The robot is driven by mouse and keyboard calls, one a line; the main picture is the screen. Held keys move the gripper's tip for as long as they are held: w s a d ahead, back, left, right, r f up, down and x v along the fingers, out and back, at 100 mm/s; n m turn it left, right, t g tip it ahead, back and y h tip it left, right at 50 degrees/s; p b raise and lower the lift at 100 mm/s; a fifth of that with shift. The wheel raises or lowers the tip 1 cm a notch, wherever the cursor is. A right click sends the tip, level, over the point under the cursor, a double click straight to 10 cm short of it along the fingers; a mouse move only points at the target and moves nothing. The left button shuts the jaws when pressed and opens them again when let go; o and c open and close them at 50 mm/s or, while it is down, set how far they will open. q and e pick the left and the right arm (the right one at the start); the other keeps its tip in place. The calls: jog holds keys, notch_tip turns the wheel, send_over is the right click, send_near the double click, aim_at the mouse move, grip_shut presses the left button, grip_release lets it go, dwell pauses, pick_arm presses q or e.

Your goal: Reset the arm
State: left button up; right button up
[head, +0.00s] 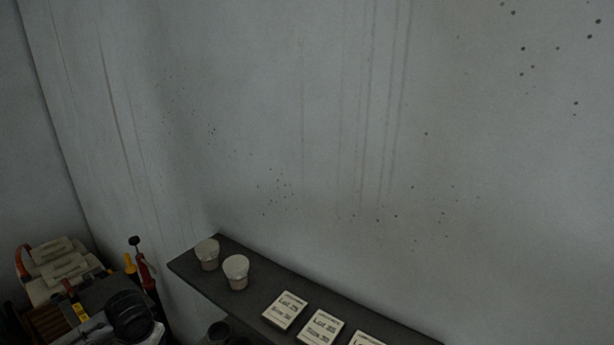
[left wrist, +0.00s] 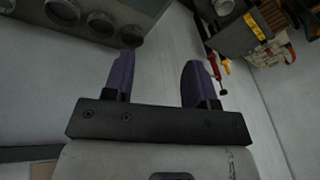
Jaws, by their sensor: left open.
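My left gripper (left wrist: 160,80) shows in the left wrist view. Its two purple fingers stand apart with nothing between them, and pale surface shows behind them. In the head view neither of my grippers is in the picture. My right gripper is in neither view.
In the head view a dark shelf (head: 250,313) along the wall (head: 290,110) holds two capped jars (head: 207,258) and several labelled cards (head: 284,311). A cluttered heap of tools (head: 80,295) stands at lower left. The tools (left wrist: 250,35) also show in the left wrist view, with round objects (left wrist: 100,22) at upper left.

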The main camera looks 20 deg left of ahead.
pick_arm(q)
jog(key=s+d+r+m+t+y+p, duration=0.2)
jog(key=d+m+t, duration=0.5)
jog(key=d, duration=1.2)
jog(key=s+d+f+n+g+h+p, duration=0.1)
jog(key=s+d+f+g+h+p, duration=0.1)
jog(key=s+d, duration=0.5)
jog(key=s+d+f+n+g+h+p, duration=0.1)
jog(key=s+d, duration=0.5)
jog(key=s, duration=0.7)
notch_tip(320, 180, down, 2)
jog(key=g+h+p, duration=0.1)
jog(key=g+p, duration=0.1)
jog(key=p, duration=0.1)
jog(key=shift+d+f+h+p, duration=0.15)
jog(key=shift+d+h+p, duration=0.2)
jog(key=shift+h+p, duration=0.05)
